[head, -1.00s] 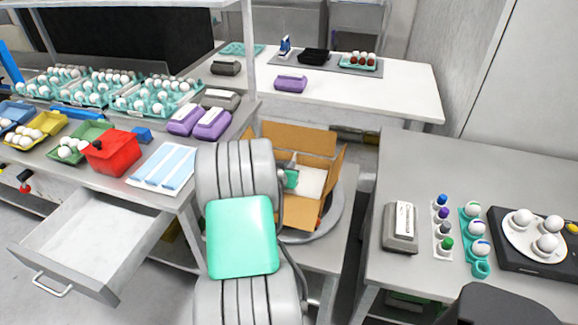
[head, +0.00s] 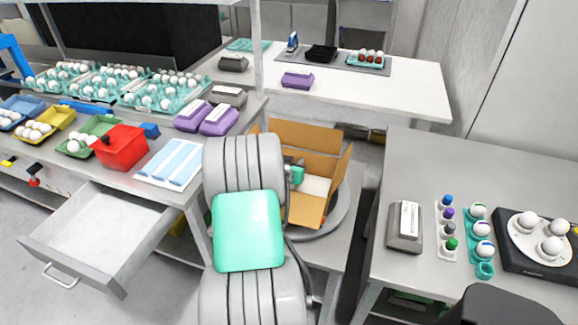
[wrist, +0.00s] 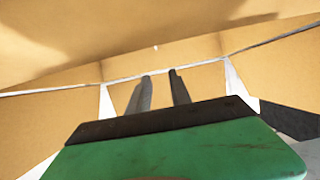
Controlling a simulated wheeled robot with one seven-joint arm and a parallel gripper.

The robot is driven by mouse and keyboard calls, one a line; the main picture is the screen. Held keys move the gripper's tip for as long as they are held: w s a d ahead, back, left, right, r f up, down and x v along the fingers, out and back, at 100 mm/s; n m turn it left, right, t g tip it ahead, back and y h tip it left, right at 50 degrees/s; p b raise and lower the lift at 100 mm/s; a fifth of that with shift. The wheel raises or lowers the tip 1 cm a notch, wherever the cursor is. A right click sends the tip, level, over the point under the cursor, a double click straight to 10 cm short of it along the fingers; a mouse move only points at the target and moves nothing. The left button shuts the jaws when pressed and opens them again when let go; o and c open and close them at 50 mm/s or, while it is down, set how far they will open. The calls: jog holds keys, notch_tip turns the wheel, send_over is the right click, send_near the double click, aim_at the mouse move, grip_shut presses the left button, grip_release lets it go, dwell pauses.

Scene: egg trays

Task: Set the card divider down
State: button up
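My gripper (wrist: 160,73) is inside the open cardboard box (head: 306,138). In the wrist view its two dark fingers are a little apart, with tan card behind them and nothing clear between them. In the head view only its green housing (head: 297,175) shows, at the left inside of the box, and the fingers are hidden. A white surface (head: 316,186) lies inside the box beside the housing. I cannot tell for sure whether this is the card divider. Tan card panels with pale edges fill the wrist view around the fingers.
The box stands on a round grey plate (head: 338,214) between two benches. The right bench holds a grey carton (head: 405,226), an egg tester (head: 537,236) and small coloured bottles. An open drawer (head: 95,235) juts out at left. Purple cartons (head: 218,119) stand near the left bench's edge.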

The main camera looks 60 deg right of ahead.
jog(key=b+v, duration=0.1)
jog(key=v, duration=1.1)
jog(key=w+a+r+n+t+y, duration=0.15)
jog(key=w+a+n+y, duration=0.4)
jog(key=a, duration=0.85)
jog(key=w+a+n+t+y, duration=0.2)
jog(key=w+a+n+y, duration=0.1)
jog(key=w+a, duration=0.8)
jog(key=s+a+r+n+g+y, duration=0.1)
jog(key=s+a+n, duration=0.3)
jog(key=a, duration=0.6)
jog(key=s+a+r+n+g+y, duration=0.1)
jog(key=s+a+n+y, duration=0.2)
jog(key=a, duration=0.7)
jog(key=shift+s+a+r+n+y, duration=0.35)
jog(key=shift+s+n, duration=0.1)
jog(key=shift+s, duration=0.6)
jog(key=shift+c, duration=0.2)
